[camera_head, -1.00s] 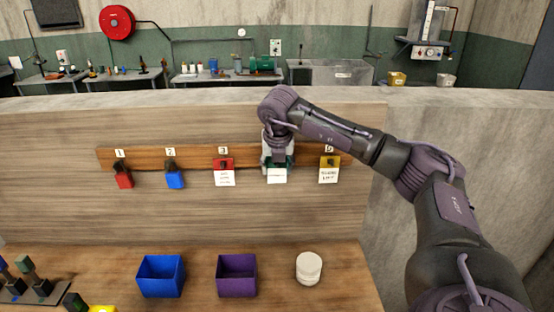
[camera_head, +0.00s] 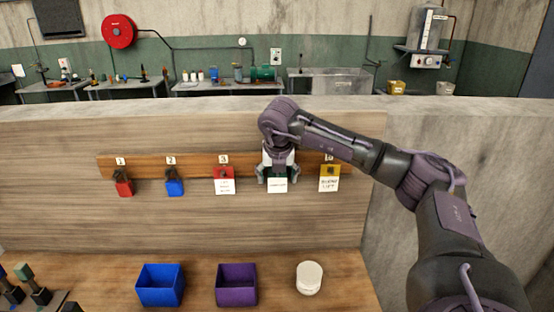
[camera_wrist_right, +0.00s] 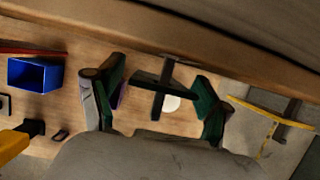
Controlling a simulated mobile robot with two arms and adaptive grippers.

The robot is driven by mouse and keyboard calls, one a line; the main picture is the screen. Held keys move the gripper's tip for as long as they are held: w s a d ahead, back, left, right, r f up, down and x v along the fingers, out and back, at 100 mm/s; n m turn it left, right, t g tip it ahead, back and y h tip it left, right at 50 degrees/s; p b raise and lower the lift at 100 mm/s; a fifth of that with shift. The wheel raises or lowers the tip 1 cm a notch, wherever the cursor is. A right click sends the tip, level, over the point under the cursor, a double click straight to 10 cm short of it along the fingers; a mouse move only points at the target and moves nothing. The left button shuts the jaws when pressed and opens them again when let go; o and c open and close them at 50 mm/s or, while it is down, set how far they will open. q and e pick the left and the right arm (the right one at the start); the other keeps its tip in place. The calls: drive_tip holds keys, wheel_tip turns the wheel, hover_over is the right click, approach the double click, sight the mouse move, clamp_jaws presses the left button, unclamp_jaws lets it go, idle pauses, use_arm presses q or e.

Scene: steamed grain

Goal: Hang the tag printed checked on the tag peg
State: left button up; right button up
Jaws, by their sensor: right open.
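The tag peg board (camera_head: 205,162) is fixed along the upright wood panel. My right gripper (camera_head: 277,177) is open, with one finger on each side of this tag.
A red tag (camera_head: 224,173) hangs to the left and a yellow tag (camera_head: 330,170) close to the right. Red (camera_head: 124,188) and blue (camera_head: 175,187) padlocks hang further left. Below stand a blue box (camera_head: 160,292), a purple box (camera_head: 237,292) and a white round container (camera_head: 309,280).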

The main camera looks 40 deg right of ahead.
drive_tip(key=b+v, duration=0.3)
drive_tip(key=v, duration=0.2)
drive_tip(key=shift+w+a+r+b, duration=0.15)
drive_tip(key=shift+a+b, duration=0.05)
drive_tip(key=shift+b, duration=0.1)
approach(275, 174)
wheel_tip(275, 174, up, 3)
drive_tip(key=s, duration=0.1)
drive_tip(key=shift+a+p, duration=0.25)
drive_tip(key=shift+p, duration=0.1)
